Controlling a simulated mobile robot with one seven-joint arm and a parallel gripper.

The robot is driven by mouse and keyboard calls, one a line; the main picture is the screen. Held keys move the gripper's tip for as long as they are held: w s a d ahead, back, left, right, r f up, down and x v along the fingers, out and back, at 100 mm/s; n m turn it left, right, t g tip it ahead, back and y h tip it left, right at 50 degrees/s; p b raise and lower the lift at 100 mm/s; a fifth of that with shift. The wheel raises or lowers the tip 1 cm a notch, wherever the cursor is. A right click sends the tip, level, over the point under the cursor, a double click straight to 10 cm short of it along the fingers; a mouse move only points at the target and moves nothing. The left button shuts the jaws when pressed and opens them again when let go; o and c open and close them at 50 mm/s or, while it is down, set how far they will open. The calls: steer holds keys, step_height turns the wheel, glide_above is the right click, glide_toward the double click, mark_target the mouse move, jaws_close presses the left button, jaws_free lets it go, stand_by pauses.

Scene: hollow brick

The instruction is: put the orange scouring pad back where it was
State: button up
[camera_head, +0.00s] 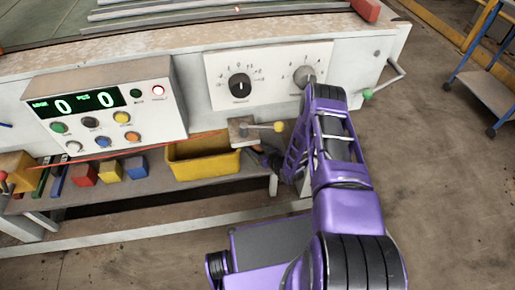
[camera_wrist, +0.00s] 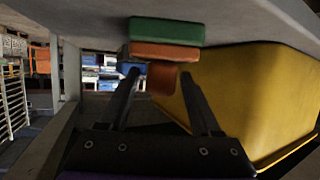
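In the wrist view a green slab (camera_wrist: 166,31) and a thin orange slab (camera_wrist: 165,50) lie flat against each other beside the grey shelf surface. A darker orange piece (camera_wrist: 162,79) shows between my fingertips, with a gap on each side. I cannot tell which orange piece is the scouring pad, or whether the pieces are joined. My gripper (camera_wrist: 160,88) is open around the darker piece, and I see no finger clearly touching it. In the head view my gripper (camera_head: 266,160) is small and dark at the lower shelf, right of the yellow bin; the pad is hidden there.
A yellow bin (camera_head: 202,160) stands close beside my gripper and fills the right of the wrist view (camera_wrist: 250,95). Red, yellow and blue blocks (camera_head: 110,172) sit farther left on the shelf. A bracket with a yellow-knobbed lever (camera_head: 278,127) is just above.

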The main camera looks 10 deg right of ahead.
steer(key=shift+r, duration=0.15)
steer(key=shift+s+d+r, duration=0.15)
steer(key=shift+s+r, duration=0.05)
steer(key=p+v, duration=0.2)
steer(key=v, duration=0.9)
steer(key=shift+s, duration=0.15)
